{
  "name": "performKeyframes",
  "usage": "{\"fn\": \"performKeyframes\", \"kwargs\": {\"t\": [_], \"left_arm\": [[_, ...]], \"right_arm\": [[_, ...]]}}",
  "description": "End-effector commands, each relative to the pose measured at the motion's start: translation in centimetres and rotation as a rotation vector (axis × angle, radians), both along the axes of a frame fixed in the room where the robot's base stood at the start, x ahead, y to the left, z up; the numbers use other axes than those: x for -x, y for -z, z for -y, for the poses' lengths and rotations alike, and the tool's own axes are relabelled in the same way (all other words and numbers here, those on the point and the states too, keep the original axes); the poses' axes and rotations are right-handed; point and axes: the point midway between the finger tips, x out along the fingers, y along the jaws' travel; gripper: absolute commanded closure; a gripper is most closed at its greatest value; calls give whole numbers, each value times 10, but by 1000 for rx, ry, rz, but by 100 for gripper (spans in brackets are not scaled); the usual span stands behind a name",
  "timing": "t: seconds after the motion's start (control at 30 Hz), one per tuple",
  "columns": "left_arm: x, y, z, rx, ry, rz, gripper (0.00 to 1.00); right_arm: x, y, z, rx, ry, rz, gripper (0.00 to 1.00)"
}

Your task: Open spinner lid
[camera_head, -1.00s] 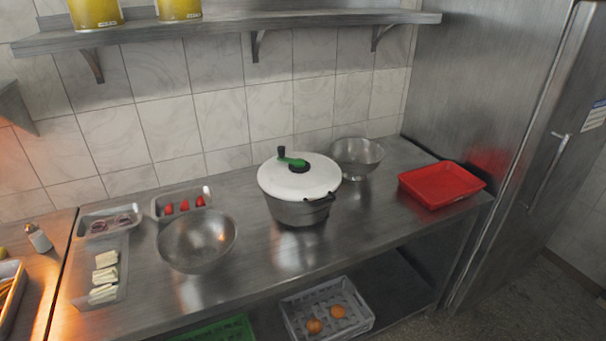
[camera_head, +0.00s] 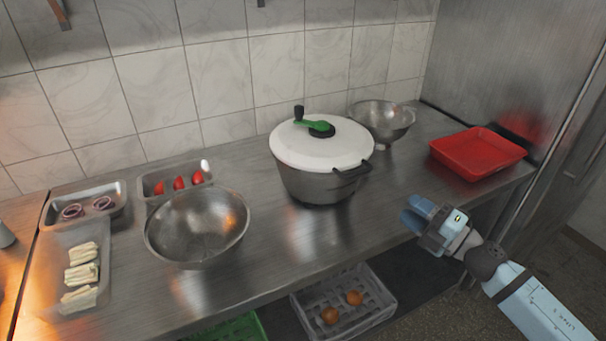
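The salad spinner (camera_head: 318,187) stands upright on the steel counter, a grey pot with a dark side handle. Its white lid (camera_head: 300,148) sits on top, closed, with a green crank and dark knob (camera_head: 318,126). My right gripper (camera_head: 412,219) is at the counter's front edge, right of and nearer than the spinner, apart from it. Its light blue fingers point left; whether there is a gap between them is hard to see. Nothing shows in it. My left gripper is not in view.
A steel bowl (camera_head: 160,243) stands left of the spinner and a colander (camera_head: 400,122) close behind it on the right. A red tray (camera_head: 463,165) lies at the right. Trays with tomatoes (camera_head: 179,184), onion rings (camera_head: 73,211) and white slices (camera_head: 82,273) stand left.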

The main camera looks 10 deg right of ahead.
Motion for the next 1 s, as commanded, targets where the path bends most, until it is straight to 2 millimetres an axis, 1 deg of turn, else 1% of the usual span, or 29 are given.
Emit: {"fn": "performKeyframes", "kwargs": {"t": [0.03, 0.13, 0.27, 0.43, 0.7, 0.9, 1.0], "left_arm": [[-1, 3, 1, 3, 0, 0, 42], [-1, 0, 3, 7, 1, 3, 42], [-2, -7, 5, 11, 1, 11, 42], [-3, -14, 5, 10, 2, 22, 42], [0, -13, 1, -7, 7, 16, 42], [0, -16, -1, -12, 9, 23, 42], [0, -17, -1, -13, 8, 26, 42]], "right_arm": [[-2, -1, 2, 28, -9, 18, 63], [-6, -5, 1, 53, -20, 35, 63], [-15, -9, -7, 53, -19, 38, 63], [-39, -16, -29, 51, -18, 38, 63], [-80, -23, -67, 49, -18, 37, 63], [-98, -25, -84, 51, -17, 35, 63], [-103, -25, -89, 51, -18, 35, 63]]}}
